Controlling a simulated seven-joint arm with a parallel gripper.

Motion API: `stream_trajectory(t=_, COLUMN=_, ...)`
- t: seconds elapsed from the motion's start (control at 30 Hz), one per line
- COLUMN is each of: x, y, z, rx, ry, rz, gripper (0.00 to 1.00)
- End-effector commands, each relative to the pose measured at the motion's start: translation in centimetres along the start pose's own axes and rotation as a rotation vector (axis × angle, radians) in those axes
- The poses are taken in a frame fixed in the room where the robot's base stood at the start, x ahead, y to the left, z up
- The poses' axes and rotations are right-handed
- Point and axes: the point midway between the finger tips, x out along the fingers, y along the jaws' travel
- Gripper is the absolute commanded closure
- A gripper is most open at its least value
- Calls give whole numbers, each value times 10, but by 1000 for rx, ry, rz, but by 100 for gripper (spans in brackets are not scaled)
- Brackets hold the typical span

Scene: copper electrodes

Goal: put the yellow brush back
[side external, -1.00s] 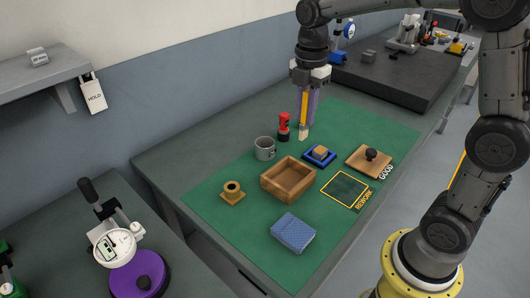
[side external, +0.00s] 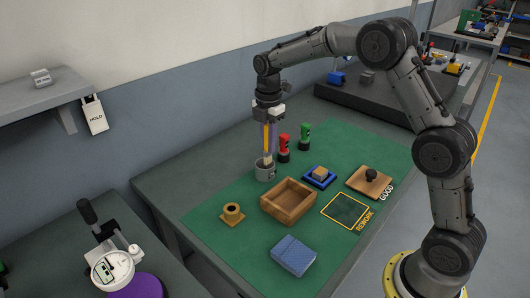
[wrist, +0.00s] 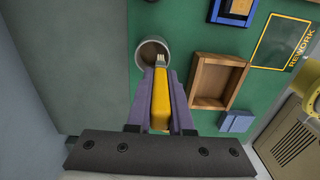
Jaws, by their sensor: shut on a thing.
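My gripper (side external: 267,150) is shut on the yellow brush (wrist: 160,105) and points down. The brush is held upright with its pale bristle end (wrist: 161,60) lowest. The grey cup (side external: 264,173) stands on the green mat directly below my gripper. In the wrist view the bristle end overlaps the right part of the mouth of the cup (wrist: 149,50). In the side view the brush's lower end is at the cup's rim; I cannot tell whether it is inside or just above.
A red-topped holder (side external: 284,147) and a green-topped one (side external: 305,136) stand close to the cup's right. A wooden tray (side external: 289,212), a brown spool (side external: 232,213), a blue tray with a block (side external: 319,185) and a blue pad (side external: 293,255) lie on the green mat (side external: 235,250).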

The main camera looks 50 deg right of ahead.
Motion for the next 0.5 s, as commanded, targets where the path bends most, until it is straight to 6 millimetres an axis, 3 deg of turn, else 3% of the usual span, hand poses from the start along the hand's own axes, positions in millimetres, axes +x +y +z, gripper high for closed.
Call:
stream_trajectory(t=0.23, x=13, y=11, z=1, rx=0, ry=0, rz=0, gripper=100)
stream_trajectory(t=0.5, x=42, y=13, z=1, rx=0, ry=0, rz=1, gripper=100)
